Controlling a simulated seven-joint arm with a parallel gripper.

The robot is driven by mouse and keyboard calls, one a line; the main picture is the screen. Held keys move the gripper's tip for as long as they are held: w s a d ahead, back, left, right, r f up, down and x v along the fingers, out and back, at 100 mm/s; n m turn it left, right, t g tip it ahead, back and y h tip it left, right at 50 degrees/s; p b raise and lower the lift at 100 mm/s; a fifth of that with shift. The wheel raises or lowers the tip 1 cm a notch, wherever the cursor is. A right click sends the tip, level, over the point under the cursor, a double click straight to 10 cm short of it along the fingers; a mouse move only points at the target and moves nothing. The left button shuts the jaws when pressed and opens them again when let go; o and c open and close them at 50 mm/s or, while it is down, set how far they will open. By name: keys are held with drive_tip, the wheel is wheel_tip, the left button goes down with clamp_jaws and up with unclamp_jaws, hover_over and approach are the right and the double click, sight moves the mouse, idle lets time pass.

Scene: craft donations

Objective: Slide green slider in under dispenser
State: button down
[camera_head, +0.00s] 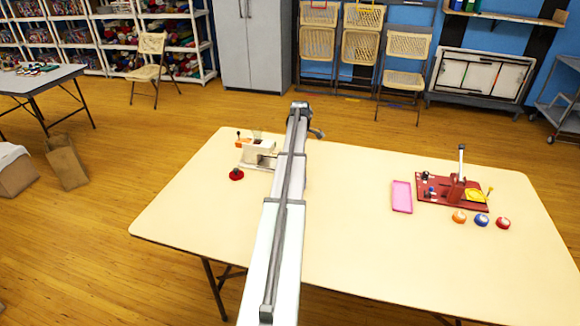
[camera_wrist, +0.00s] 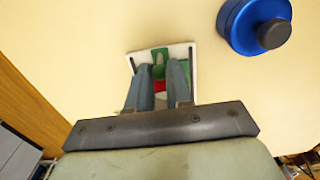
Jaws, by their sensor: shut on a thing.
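In the wrist view, my gripper (camera_wrist: 161,69) is shut on a small green part, which I take as the green slider (camera_wrist: 158,56). The slider lies on a white base or frame (camera_wrist: 194,56), with a patch of red showing between my fingers. In the head view, a white device with an orange part, perhaps the dispenser (camera_head: 258,156), stands at the table's left back. My arm covers its right side, and my gripper is hidden there. How far the slider is under the dispenser cannot be told.
In the head view a red round piece (camera_head: 236,175) is near the device. A pink tray (camera_head: 402,197), a red-based press (camera_head: 455,190) and small balls (camera_head: 481,220) stand right. The table's front (camera_head: 400,265) is clear.

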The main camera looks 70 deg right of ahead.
drive_tip(key=shift+w, duration=4.5)
drive_tip(key=c, duration=1.1)
unclamp_jaws()
wheel_tip(320, 180, up, 8)
drive_tip(key=shift+f, duration=0.25)
